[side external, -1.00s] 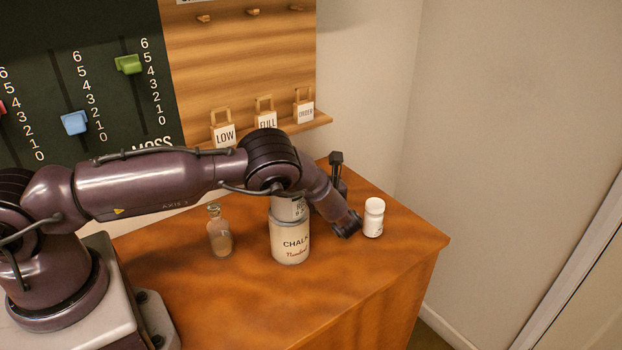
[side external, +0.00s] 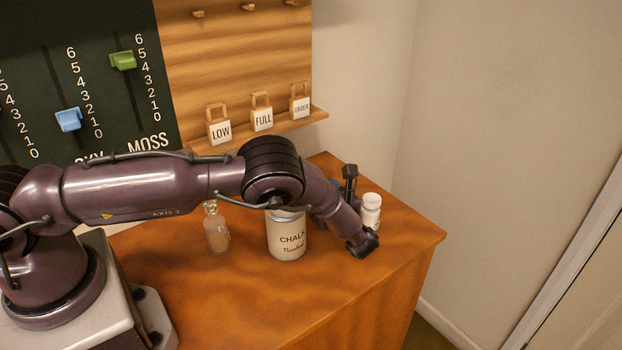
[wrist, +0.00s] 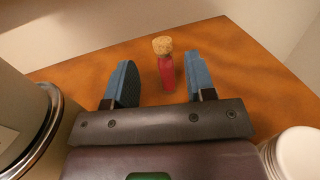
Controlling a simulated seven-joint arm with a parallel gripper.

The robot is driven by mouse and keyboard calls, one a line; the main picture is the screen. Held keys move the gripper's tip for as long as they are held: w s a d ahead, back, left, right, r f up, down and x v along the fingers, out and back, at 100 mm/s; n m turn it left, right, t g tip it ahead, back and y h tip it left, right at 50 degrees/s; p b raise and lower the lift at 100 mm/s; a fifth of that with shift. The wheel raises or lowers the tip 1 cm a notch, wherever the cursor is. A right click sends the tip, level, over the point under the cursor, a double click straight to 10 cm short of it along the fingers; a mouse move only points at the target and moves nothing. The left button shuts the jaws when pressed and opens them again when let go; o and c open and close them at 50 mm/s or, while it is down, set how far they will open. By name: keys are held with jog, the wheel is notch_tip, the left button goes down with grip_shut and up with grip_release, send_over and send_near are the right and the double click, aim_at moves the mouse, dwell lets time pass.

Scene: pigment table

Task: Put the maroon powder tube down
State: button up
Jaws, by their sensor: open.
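The maroon powder tube (wrist: 166,72) shows in the wrist view as a small clear tube with dark red powder and a cork stopper. It appears to stand upright on the wooden table. My gripper (wrist: 163,80) is open, with its blue fingers on either side of the tube. The tube is closer to the right finger, with a small gap visible, and a wider gap lies on the left. In the side external view the tube is hidden by my wrist, and only a little of the blue fingers shows.
The wrist view shows a large metal-rimmed can (wrist: 28,125) at left. The table front (side external: 330,290) is clear.

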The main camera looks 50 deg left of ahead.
jog(key=d, duration=0.2)
jog(key=s+d, duration=0.1)
jog(key=d, duration=0.1)
jog(key=shift+d, duration=0.4)
jog(key=s+a+r+n+g+h, duration=0.1)
jog(key=s+r+n+h, duration=0.1)
jog(key=r, duration=0.4)
jog(key=s+a+r+n+g+h, duration=0.1)
jog(key=s+r+n+h, duration=0.1)
jog(key=r+n, duration=0.3)
jog(key=s+a+r+n+g+h, duration=0.1)
jog(key=s+r+n+g+h, duration=0.1)
jog(key=r, duration=0.6)
jog(key=shift+s+a+r+n+h, duration=0.15)
jog(key=shift+s+n+h, duration=0.15)
jog(key=shift+h, duration=0.35)
jog(key=shift+s+d+r+n+h, duration=0.1)
jog(key=shift+s+n+h, duration=0.1)
jog(key=shift+n+h, duration=0.35)
jog(key=s+d+r+n+t+h, duration=0.2)
jog(key=s+r+n+t+h, duration=0.1)
jog(key=s, duration=0.7)
jog(key=s+d+r+n+t+h, duration=0.2)
jog(key=s+r+n+h, duration=0.4)
jog(key=s, duration=0.5)
jog(key=shift+s+r+t, duration=0.2)
jog(key=shift+r+t, duration=0.2)
jog(key=shift+t, duration=0.1)
jog(key=shift+d, duration=0.1)
